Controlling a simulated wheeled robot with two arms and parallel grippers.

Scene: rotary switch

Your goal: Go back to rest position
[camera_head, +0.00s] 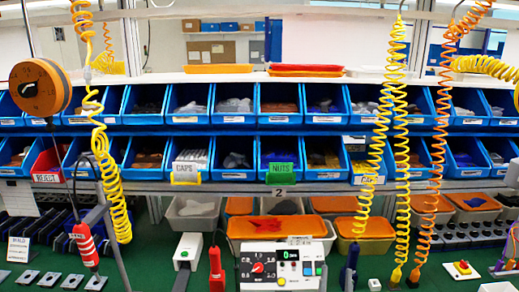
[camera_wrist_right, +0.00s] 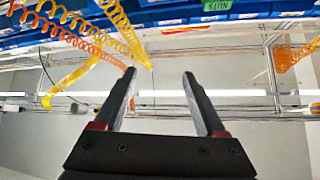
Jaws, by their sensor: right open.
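The white control box (camera_head: 282,267) stands at the front middle of the green bench in the head view. Its rotary switch (camera_head: 258,268) has a red knob on a dark dial, on the left of the box face. My right gripper (camera_wrist_right: 159,73) shows in the wrist view with its two dark fingers apart and nothing between them. It is clear of the control box, which does not show in the wrist view. My left gripper is not in view.
Two rows of blue bins (camera_head: 235,104) run along the back. Coiled yellow hoses (camera_head: 376,140) and orange hoses (camera_head: 440,130) hang over the bench. A red-handled tool (camera_head: 85,245) hangs at left.

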